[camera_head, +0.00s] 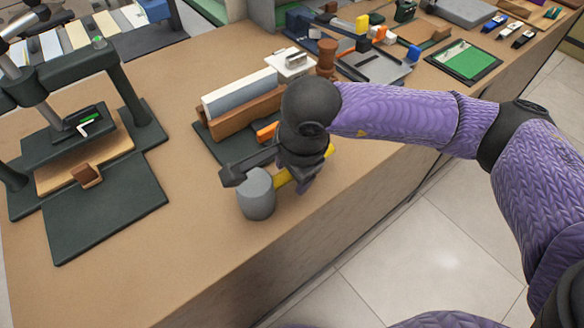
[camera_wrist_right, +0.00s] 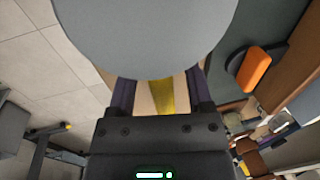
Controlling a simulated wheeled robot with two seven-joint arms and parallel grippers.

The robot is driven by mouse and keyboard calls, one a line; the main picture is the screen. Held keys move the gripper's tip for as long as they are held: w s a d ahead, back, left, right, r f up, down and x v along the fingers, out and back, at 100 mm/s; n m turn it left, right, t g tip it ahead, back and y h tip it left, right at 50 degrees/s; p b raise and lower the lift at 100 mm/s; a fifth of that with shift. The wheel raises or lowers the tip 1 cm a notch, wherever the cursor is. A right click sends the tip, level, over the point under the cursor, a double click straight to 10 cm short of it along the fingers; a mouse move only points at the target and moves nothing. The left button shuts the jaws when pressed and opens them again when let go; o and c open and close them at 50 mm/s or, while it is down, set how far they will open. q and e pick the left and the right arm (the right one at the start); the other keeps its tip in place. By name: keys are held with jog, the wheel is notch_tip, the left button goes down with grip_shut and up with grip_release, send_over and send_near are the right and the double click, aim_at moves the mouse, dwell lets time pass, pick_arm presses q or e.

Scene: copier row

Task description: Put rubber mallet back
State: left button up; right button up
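The rubber mallet has a grey round head (camera_head: 257,195) and a yellow handle (camera_head: 282,180); it is at the counter's front edge. My right gripper (camera_head: 299,180) is at the handle, close behind the head, partly hidden by my own wrist. In the right wrist view, the grey head (camera_wrist_right: 150,30) fills the top and the yellow handle (camera_wrist_right: 162,95) runs between the fingers of the gripper (camera_wrist_right: 160,86). Counter-coloured gaps show on both sides of the handle, so the fingers look open around it. My left gripper is not in view.
A dark press (camera_head: 105,205) stands on the left of the counter (camera_head: 190,240). A brown and white block (camera_head: 243,98) on a dark base is behind the mallet, with an orange piece (camera_head: 266,132). Several tools crowd the back right. Bare counter lies between press and mallet.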

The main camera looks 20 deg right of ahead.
jog(key=shift+r, duration=0.15)
pick_arm(q)
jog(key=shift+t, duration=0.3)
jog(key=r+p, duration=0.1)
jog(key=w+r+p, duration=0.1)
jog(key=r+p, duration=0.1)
jog(key=p, duration=0.1)
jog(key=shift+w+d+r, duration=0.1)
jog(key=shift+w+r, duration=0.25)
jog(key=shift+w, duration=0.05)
pick_arm(e)
notch_tip(320, 180, up, 10)
jog(key=s, duration=0.2)
jog(key=shift+f, duration=0.2)
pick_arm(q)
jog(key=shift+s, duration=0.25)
pick_arm(e)
jog(key=shift+s+d, duration=0.1)
